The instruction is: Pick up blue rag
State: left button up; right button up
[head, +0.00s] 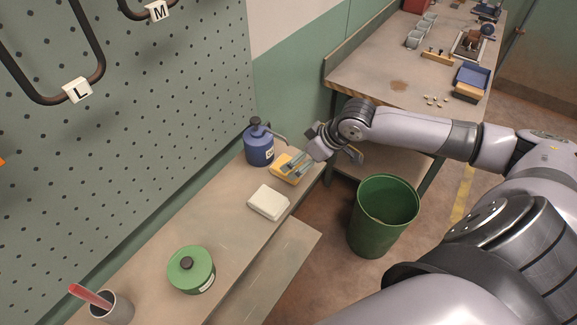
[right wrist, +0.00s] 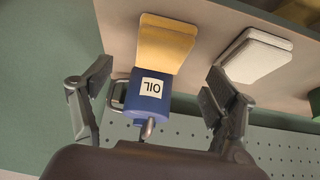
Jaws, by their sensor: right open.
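I see no blue rag in either view. A folded yellow cloth (head: 279,170) lies near the far end of the left bench, partly behind my right gripper; it also shows in the right wrist view (right wrist: 165,46). A folded white cloth (head: 268,202) lies nearer on the bench, and shows at the upper right of the right wrist view (right wrist: 256,56). My right gripper (head: 320,155) is open and empty by the yellow cloth. In the right wrist view its fingers (right wrist: 160,82) stand apart, with a blue oil can between them in the picture. My left gripper is not in view.
The blue oil can (head: 258,146) stands behind the yellow cloth. A green tin (head: 191,270) and a grey cup (head: 113,309) with a red-handled tool stand nearer on the bench. A green bin (head: 381,222) stands on the floor. A pegboard (head: 150,110) backs the bench.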

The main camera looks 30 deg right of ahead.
jog(key=shift+w+a+f, duration=0.2)
jog(key=shift+w+f, duration=0.1)
jog(key=shift+p+x, duration=1)
jog(key=shift+x, duration=1.35)
jog(key=shift+r, duration=0.1)
jog(key=shift+c, duration=0.5)
jog(key=c, duration=1.2)
jog(key=shift+c, duration=0.2)
